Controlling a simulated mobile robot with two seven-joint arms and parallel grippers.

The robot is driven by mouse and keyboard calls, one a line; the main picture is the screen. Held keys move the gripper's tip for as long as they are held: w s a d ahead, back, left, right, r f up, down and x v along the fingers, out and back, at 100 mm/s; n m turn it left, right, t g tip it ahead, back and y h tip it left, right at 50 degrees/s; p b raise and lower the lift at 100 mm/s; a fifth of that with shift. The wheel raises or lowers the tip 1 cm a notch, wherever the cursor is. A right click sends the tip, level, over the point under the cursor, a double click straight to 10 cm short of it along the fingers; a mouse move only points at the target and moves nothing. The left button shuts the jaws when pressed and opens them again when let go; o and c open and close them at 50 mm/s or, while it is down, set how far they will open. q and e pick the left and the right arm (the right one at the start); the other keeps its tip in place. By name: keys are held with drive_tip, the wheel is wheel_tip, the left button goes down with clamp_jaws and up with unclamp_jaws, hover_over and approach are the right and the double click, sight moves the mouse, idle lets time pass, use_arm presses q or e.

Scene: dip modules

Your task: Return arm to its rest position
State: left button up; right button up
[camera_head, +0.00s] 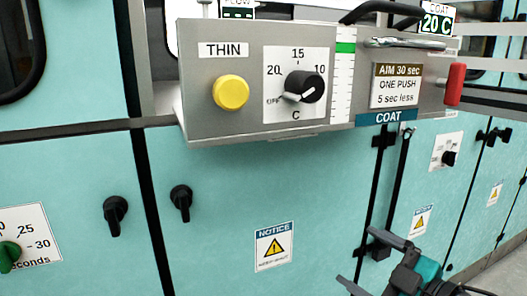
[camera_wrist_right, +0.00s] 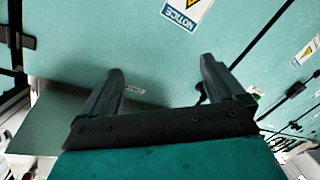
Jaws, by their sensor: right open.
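My right gripper (camera_head: 368,262) is at the bottom right of the head view, in front of the teal cabinet doors and below the control box. In the right wrist view its two dark fingers (camera_wrist_right: 160,90) stand wide apart with nothing between them. The grey control box (camera_head: 225,120) carries a yellow THIN button (camera_head: 231,92) and a black temperature knob (camera_head: 306,87). My right gripper is apart from the box. My left gripper does not show.
Teal cabinet doors (camera_head: 235,200) have black latches (camera_head: 181,200) and a NOTICE label (camera_head: 275,246). A red handle (camera_head: 455,85) sticks out at the right of the box. A green knob (camera_head: 9,256) is at lower left. Floor (camera_head: 497,270) shows at lower right.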

drive_tip(key=s+a+f+m+g+h, duration=0.15)
drive_tip(key=s+f+m, duration=0.25)
drive_tip(key=f, duration=0.4)
drive_tip(key=s+a+f+m+g+h, duration=0.1)
drive_tip(key=s+f+m+h, duration=0.3)
drive_tip(key=f, duration=0.3)
drive_tip(key=s+a+f+m+g+h, duration=0.1)
drive_tip(key=s+f+m, duration=0.35)
drive_tip(key=f, duration=0.35)
use_arm(q)
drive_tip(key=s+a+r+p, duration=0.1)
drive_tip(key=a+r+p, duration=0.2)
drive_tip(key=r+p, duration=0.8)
drive_tip(key=p, duration=0.5)
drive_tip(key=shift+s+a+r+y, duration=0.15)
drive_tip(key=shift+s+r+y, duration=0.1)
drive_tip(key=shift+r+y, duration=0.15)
use_arm(e)
drive_tip(key=s+d+r+h, duration=0.1)
drive_tip(key=s+d+r, duration=0.1)
drive_tip(key=r, duration=0.9)
drive_tip(key=shift+s+d+r, duration=0.15)
drive_tip(key=shift+s+d, duration=0.15)
drive_tip(key=shift+d, duration=0.3)
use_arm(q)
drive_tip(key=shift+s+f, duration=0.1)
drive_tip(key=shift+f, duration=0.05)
use_arm(e)
drive_tip(key=shift+c, duration=0.4)
